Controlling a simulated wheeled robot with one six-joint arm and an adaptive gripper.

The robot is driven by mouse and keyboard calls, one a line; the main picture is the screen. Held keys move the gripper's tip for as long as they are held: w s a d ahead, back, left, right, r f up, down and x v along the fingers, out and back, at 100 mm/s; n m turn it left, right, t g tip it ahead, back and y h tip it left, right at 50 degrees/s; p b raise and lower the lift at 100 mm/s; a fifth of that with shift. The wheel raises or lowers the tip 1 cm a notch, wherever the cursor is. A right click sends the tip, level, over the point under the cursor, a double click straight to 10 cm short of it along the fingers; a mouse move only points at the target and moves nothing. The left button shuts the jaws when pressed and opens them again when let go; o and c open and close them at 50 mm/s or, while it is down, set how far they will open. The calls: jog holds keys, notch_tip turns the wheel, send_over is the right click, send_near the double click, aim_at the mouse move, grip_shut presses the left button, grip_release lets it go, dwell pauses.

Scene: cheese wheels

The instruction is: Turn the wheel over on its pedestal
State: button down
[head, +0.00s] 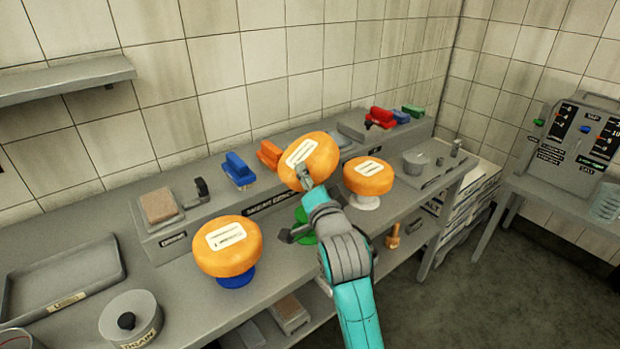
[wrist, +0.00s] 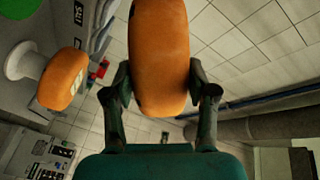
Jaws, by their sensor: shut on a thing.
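My gripper (wrist: 160,92) is shut on an orange cheese wheel (wrist: 160,50), with a finger on each side of it in the wrist view. In the head view this wheel (head: 318,152) is tilted and raised, with its white label facing up and toward the camera. A green pedestal (head: 303,226) stands below it, partly hidden by my arm. Another orange wheel (head: 228,246) lies label up on a blue pedestal (head: 237,280) to the left. A third wheel (head: 368,175) lies label up on a white pedestal (head: 365,202) to the right.
A raised ledge behind the wheels holds a blue brush (head: 238,170), an orange brush (head: 269,154) and a sponge-like block (head: 159,205). A grey tray (head: 65,277) and a lidded pot (head: 130,318) stand at the left. A small brass piece (head: 393,236) is right of my arm.

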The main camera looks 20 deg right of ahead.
jog(key=n, duration=0.3)
jog(key=shift+d+n, duration=0.15)
jog(key=shift+n, duration=0.15)
jog(key=n, duration=0.3)
jog(key=shift+d+f+n, duration=0.1)
jog(key=shift+d+n, duration=0.05)
jog(key=shift+n, duration=0.15)
jog(key=n, duration=0.3)
jog(key=shift+s+d+n, duration=0.1)
jog(key=shift+d+n, duration=0.1)
jog(key=shift+n, duration=0.1)
jog(key=n, duration=0.3)
jog(key=shift+d+n, duration=0.15)
jog(key=shift+n, duration=0.15)
jog(key=n, duration=0.3)
jog(key=shift+d, duration=0.2)
jog(key=n, duration=0.4)
jog(key=shift+d+r, duration=0.1)
jog(key=shift+r, duration=0.15)
jog(key=n, duration=0.3)
jog(key=shift+d+r+n, duration=0.1)
jog(key=shift+r+n, duration=0.05)
jog(key=shift+n, duration=0.15)
jog(key=shift+r+n, duration=0.2)
jog(key=shift+n, duration=1.7)
